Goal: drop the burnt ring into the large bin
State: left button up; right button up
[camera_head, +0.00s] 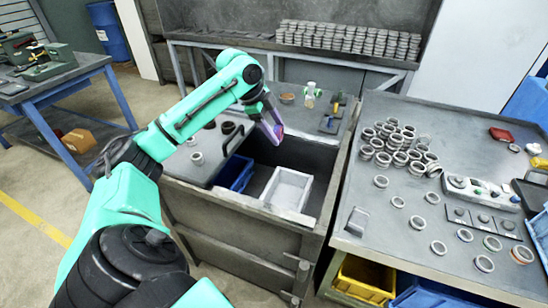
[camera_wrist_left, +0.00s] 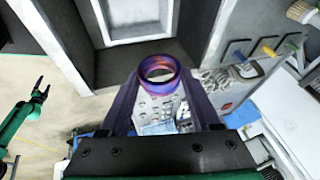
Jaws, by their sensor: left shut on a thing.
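The burnt ring (camera_wrist_left: 158,70), tinted purple, blue and orange, is held between the fingertips of my left gripper (camera_wrist_left: 157,78). In the head view my left gripper (camera_head: 273,125) is in the air over the recess of the workbench, with a purplish bit of the ring at its tip. Below it in the recess stand a pale grey bin (camera_head: 287,190) and a blue bin (camera_head: 235,174). The pale bin also shows at the top of the left wrist view (camera_wrist_left: 140,38). Another green arm's gripper (camera_wrist_left: 40,90), seemingly my right, is small at the left there.
The right table (camera_head: 455,135) carries many loose grey rings (camera_head: 400,145) and a grey fixture (camera_head: 480,192). A yellow bin (camera_head: 363,280) sits under it.

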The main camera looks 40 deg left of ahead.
pick_arm(q)
jog(key=o, duration=1.4)
jog(key=shift+c, duration=0.2)
jog(key=shift+o, duration=0.9)
jog(key=v, duration=1.4)
jog(key=shift+r+p, duration=0.3)
